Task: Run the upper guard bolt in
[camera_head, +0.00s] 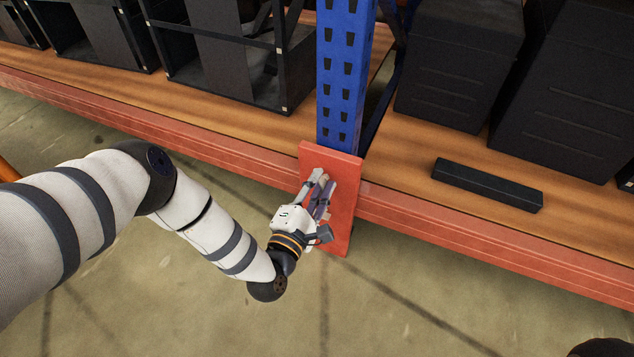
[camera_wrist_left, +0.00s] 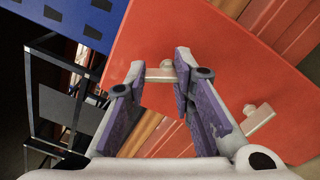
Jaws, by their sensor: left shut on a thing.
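The red guard plate (camera_head: 344,213) stands upright at the foot of the blue rack post; it also fills much of the left wrist view (camera_wrist_left: 225,65). My left gripper (camera_head: 323,178) is in front of the plate's upper part, its fingers pointing at it. In the left wrist view, its purple-padded fingertips (camera_wrist_left: 160,70) are shut on the upper guard bolt (camera_wrist_left: 159,74), a pale metal piece at the plate. How deep the bolt sits cannot be told. A second pale bolt (camera_wrist_left: 260,119) shows on the plate, lower down and outside the fingers. My right gripper is not in view.
The blue post (camera_head: 343,75) rises behind the plate. Red shelf beams (camera_head: 450,235) run to both sides under wooden decking. Black crates (camera_head: 460,60) and a flat black box (camera_head: 487,185) stand on the shelf. The floor in front is clear.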

